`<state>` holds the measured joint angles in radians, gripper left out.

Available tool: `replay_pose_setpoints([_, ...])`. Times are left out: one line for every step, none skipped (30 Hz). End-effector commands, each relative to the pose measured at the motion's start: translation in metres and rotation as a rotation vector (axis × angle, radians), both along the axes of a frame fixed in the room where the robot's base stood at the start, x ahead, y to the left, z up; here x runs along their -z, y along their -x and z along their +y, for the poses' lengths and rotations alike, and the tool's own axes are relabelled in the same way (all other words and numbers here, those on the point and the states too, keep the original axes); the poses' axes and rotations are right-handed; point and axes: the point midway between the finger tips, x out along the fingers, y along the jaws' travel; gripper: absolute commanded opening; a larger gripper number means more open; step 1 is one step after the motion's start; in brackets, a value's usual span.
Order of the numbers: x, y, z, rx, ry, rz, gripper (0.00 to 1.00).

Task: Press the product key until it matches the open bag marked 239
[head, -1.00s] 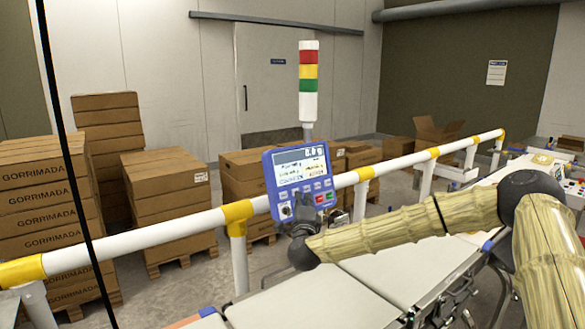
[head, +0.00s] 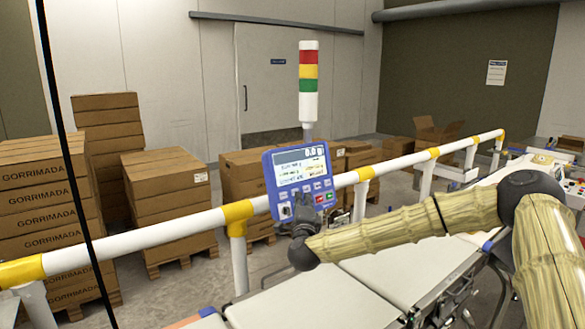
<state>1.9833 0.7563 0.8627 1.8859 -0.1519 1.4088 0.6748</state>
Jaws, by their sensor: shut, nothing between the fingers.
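The blue control panel (head: 270,178) stands above the belt line, its lit screen (head: 300,168) showing a large readout at upper right and smaller lines below that are too small to read. Keys (head: 308,187) run under the screen, with a green and a red key at lower right. My gripper (head: 302,205) is shut and empty, close against the panel's lower edge. It hides part of the lower key area, and I cannot tell whether it touches a key. The bag marked 239 cannot be made out.
A white and yellow guard rail (head: 140,238) runs behind the pale belt (head: 310,300). A red, yellow and green signal tower (head: 308,80) rises behind the panel. Stacked cartons (head: 165,190) stand beyond the rail, and an open carton (head: 437,130) sits farther back.

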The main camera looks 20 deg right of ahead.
Motion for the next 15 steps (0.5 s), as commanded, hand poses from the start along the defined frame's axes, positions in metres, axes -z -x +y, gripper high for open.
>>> replay_pose_setpoints([0.0000,0.0000,0.0000,0.000,0.000,0.000,0.00])
replay_pose_setpoints([0.0000,0.0000,0.0000,0.000,0.000,0.000,0.00])
replay_pose_setpoints([0.0000,0.0000,0.0000,0.000,0.000,0.000,0.00])
replay_pose_setpoints([0.0000,0.0000,0.0000,0.000,0.000,0.000,0.00])
replay_pose_setpoints([0.0000,0.0000,0.0000,0.000,0.000,0.000,0.00])
replay_pose_setpoints([0.0000,0.0000,0.0000,0.000,0.000,0.000,0.00])
replay_pose_setpoints([-0.0001,0.0000,0.0000,0.000,0.000,0.000,0.00])
replay_pose_setpoints([-0.0002,0.0001,0.0001,0.000,0.002,0.000,0.00])
replay_pose_setpoints([-0.0005,0.0003,0.0003,-0.001,0.006,-0.003,0.00])
replay_pose_setpoints([-0.0007,0.0005,0.0006,-0.003,0.013,-0.004,0.00])
replay_pose_setpoints([-0.0012,0.0009,0.0009,-0.005,0.020,-0.007,0.00])
replay_pose_setpoints([-0.0013,0.0015,0.0014,-0.007,0.034,-0.012,0.00])
replay_pose_setpoints([-0.0015,0.0020,0.0018,-0.011,0.048,-0.016,0.00])
replay_pose_setpoints([-0.0025,0.0028,0.0025,-0.014,0.064,-0.024,0.00])
replay_pose_setpoints([-0.0033,0.0040,0.0026,-0.020,0.088,-0.033,0.00])
